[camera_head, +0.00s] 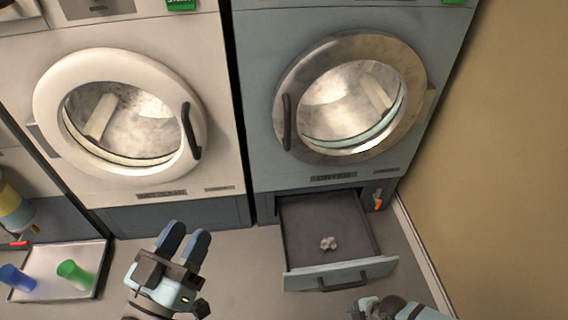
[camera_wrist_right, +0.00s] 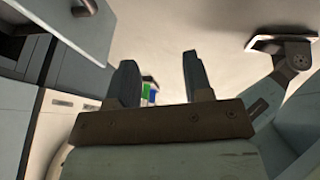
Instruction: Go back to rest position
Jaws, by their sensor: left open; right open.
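My left gripper (camera_head: 184,244) is in the lower middle-left of the head view, its two fingers apart with nothing between them. My right gripper shows only in part at the bottom edge of the head view, in front of the open drawer. In the right wrist view the right gripper (camera_wrist_right: 160,75) has its two dark fingers apart and holds nothing. Neither gripper appears to touch anything.
A white washer (camera_head: 160,187) and a blue-grey dryer (camera_head: 262,165) have shut doors. The dryer's lower drawer (camera_head: 300,280) is pulled out, with a small crumpled light item (camera_head: 328,243) inside. A tray (camera_head: 98,268) with blue (camera_head: 17,279) and green (camera_head: 74,274) cups sits left. A wall (camera_head: 510,150) bounds the right.

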